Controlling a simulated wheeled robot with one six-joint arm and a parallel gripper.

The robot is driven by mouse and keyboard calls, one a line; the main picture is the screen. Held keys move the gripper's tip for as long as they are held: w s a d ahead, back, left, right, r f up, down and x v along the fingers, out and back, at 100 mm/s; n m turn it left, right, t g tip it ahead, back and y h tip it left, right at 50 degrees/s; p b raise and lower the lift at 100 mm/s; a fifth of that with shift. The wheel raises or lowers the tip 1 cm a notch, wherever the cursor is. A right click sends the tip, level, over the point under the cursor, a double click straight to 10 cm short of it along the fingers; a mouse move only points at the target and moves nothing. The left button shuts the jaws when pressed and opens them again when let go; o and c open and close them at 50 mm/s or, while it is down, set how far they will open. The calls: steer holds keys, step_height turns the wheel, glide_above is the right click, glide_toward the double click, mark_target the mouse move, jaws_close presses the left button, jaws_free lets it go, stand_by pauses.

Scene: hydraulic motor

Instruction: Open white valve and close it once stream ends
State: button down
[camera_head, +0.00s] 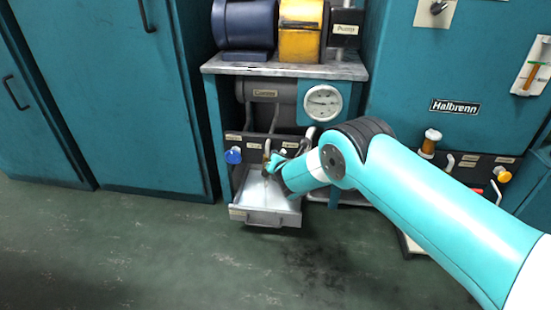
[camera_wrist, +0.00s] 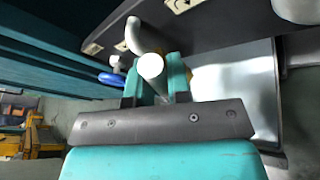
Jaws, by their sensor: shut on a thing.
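The white valve handle (camera_wrist: 151,66) sits between the teal fingers of my gripper (camera_wrist: 156,82) in the wrist view. The gripper is shut on it, and its rounded white end faces the camera. In the head view my gripper (camera_head: 277,164) is at the row of valves under the machine, just above the open drawer-like tray (camera_head: 264,217). The arm and gripper hide most of the white valve there. A brownish spout (camera_head: 267,152) stands just left of the gripper. The tray inside looks pale; I cannot clearly tell whether a stream is running.
A blue valve knob (camera_head: 233,156) is left of the gripper. A round gauge (camera_head: 323,103) is above. Red and yellow valves (camera_head: 502,174) are at the right. Teal cabinets (camera_head: 120,90) stand at the left. The floor in front is free.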

steer(key=c, duration=1.1)
jaws_free()
steer(key=p+v, duration=0.7)
steer(key=v, duration=1)
steer(key=shift+s, duration=0.25)
